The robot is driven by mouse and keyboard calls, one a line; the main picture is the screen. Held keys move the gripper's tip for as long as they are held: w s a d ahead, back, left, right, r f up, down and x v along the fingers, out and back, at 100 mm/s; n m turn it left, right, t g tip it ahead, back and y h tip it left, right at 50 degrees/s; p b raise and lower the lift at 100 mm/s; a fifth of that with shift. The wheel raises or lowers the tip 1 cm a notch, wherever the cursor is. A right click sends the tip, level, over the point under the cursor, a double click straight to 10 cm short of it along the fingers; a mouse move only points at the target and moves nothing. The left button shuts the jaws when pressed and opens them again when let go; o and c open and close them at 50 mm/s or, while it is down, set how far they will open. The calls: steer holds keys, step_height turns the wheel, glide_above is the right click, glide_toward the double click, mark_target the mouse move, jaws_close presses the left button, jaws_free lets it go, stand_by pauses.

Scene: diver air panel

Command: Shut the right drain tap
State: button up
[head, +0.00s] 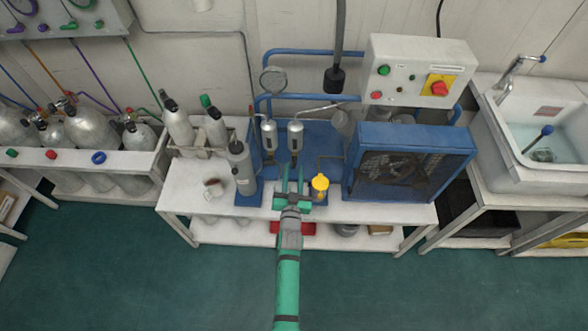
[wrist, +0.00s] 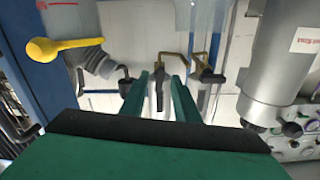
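Two upright silver filter cylinders stand side by side at the back of the bench, a left one (head: 270,135) and a right one (head: 295,135). In the wrist view, which is turned about, two small brass drain fittings show, one (wrist: 174,62) ahead of the fingers and one (wrist: 205,72) with a dark crosswise handle. My gripper (head: 292,172) reaches in below the right cylinder. Its green fingers stand apart in the wrist view (wrist: 160,82). A slim grey piece lies between them; I cannot tell whether they touch it. The tap handles are hidden in the head view.
A yellow knob (head: 320,183) stands close right of my gripper, and a grey cylinder (head: 241,168) on its left. A blue caged fan unit (head: 412,160) fills the bench's right. A mug (head: 213,187) stands on the left. The green floor in front is clear.

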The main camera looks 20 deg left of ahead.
steer(key=shift+x, duration=0.8)
jaws_close()
